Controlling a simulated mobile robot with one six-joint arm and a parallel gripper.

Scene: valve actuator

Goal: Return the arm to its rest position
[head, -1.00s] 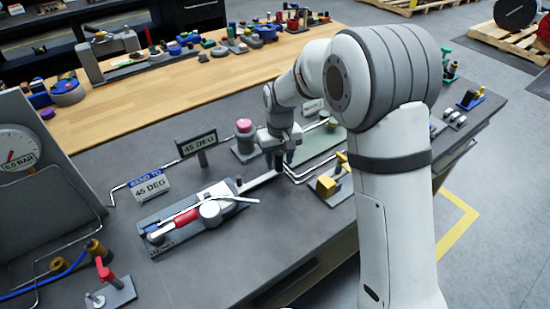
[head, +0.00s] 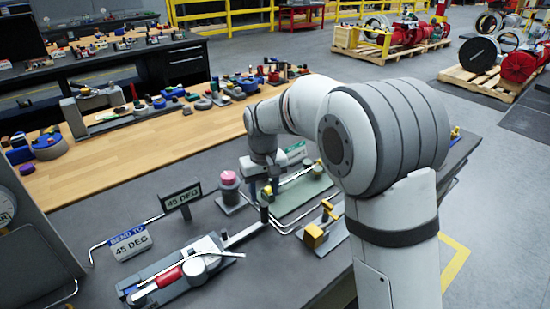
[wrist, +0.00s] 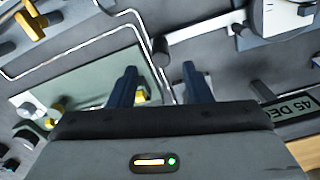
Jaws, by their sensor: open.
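My arm reaches over the grey workbench (head: 275,262) in the head view. My gripper (wrist: 160,78) shows in the wrist view with its two dark fingers apart and nothing between them. It hangs above the bench, close to a pale green plate (wrist: 110,75) and a thin bent metal rod (wrist: 165,82). In the head view the gripper's end is near the green plate (head: 305,192), right of a pink-topped post (head: 229,180); its fingertips are hard to make out there.
A tube bender with a red handle (head: 169,277) lies at the front left. Signs reading "45 DEG" (head: 181,197) and "BEND TO 45 DEG" (head: 130,242) stand behind it. A yellow block fixture (head: 314,236) is right of the bender. Many small parts crowd the wooden strip.

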